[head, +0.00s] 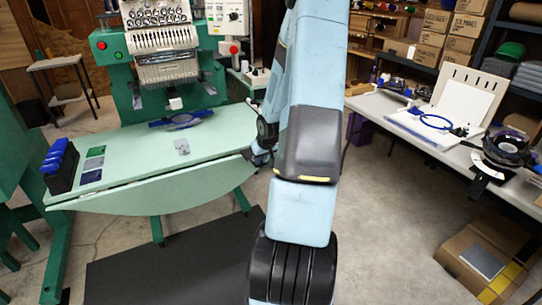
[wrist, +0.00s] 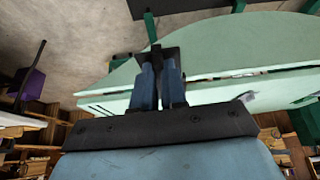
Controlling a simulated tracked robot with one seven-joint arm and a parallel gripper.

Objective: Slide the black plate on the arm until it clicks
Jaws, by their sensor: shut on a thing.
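My gripper (head: 262,156) is at the right end of the pale green table, mostly side-on and partly hidden by my own arm in the head view. In the wrist view its two blue fingers (wrist: 160,88) are close together on a black piece, which looks like the black plate (wrist: 156,56). The plate's dark edge (head: 248,155) shows beside the fingers in the head view. In the wrist view the plate overlaps the table's edge; I cannot tell whether they touch. The green embroidery machine (head: 165,60) stands behind the table; its lower arm is hard to make out.
A white worktable (head: 380,108) with hoops stands right. A cardboard box (head: 485,255) is on the floor.

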